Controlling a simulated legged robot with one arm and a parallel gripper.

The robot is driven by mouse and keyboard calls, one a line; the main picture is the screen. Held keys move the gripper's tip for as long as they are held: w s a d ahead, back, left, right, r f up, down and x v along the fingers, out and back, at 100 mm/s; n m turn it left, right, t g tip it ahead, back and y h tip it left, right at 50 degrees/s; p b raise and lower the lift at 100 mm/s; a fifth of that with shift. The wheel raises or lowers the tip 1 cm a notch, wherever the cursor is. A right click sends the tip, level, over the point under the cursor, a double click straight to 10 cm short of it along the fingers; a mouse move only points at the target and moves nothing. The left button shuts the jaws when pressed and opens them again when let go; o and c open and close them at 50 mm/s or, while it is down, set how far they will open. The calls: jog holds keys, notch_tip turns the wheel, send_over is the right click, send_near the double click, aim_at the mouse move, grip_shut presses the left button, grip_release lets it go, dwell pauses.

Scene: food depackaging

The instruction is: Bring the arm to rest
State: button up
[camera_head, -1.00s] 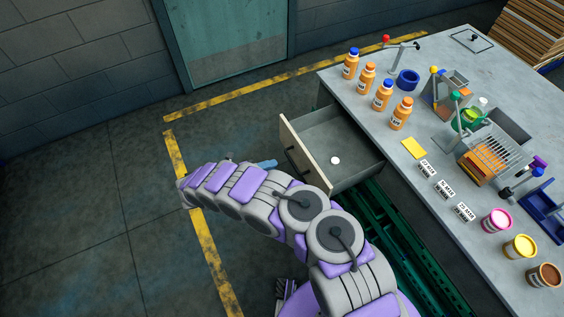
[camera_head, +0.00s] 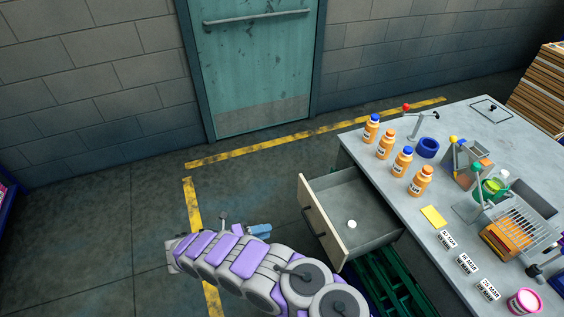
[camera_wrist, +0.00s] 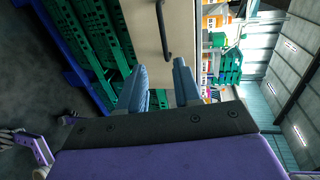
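My arm stretches out low in front of the workbench in the head view, with its far end left of the open drawer (camera_head: 368,215). My gripper (camera_head: 259,230) shows there only as a small blue-grey piece, mostly hidden by the arm. In the wrist view my gripper (camera_wrist: 160,82) has its two blue-grey fingers apart, with nothing between them. Beyond the fingers is the drawer front (camera_wrist: 140,28) with its dark handle (camera_wrist: 163,30). The gripper looks apart from the handle. A small white round object (camera_head: 351,224) lies in the drawer.
The workbench (camera_head: 455,133) holds several orange bottles (camera_head: 387,143), a blue ring (camera_head: 428,147), a wire basket (camera_head: 528,228), label cards (camera_head: 467,264) and a pink-lidded jar (camera_head: 524,301). Green crates (camera_head: 385,280) stand under the drawer. The floor left of the drawer is clear up to the door (camera_head: 252,65).

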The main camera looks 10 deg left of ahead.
jog(key=w+d+r+m+g+h, duration=0.1)
jog(key=w+d+r+m+g, duration=0.1)
jog(key=w+d+r+m, duration=0.4)
jog(key=w+d+r+m+g+h, duration=0.1)
jog(key=w+d+r+m+g, duration=0.2)
jog(key=d+r, duration=0.65)
jog(key=s+d+r+m+g+y, duration=0.1)
jog(key=s+d+r+m+g, duration=0.2)
jog(key=d+r+m, duration=0.35)
jog(key=s+d+r+m+g+y, duration=0.1)
jog(key=s+d+r+m+g, duration=0.15)
jog(key=d+r+m, duration=0.4)
jog(key=s+d+r+m+g+y, duration=0.1)
jog(key=s+d+r+m+y, duration=0.2)
jog(key=s+d+m, duration=0.3)
jog(key=s+d+r+m+g+y, duration=0.2)
jog(key=s+d+m, duration=0.15)
jog(key=s, duration=0.45)
jog(key=s+a+m+t+y, duration=0.2)
jog(key=s+a+m+y, duration=0.2)
jog(key=s, duration=1.5)
jog(key=m+y, duration=0.3)
jog(key=m, duration=0.4)
jog(key=shift+a+m+y, duration=0.15)
jog(key=shift+m+y, duration=0.15)
jog(key=shift+m, duration=0.05)
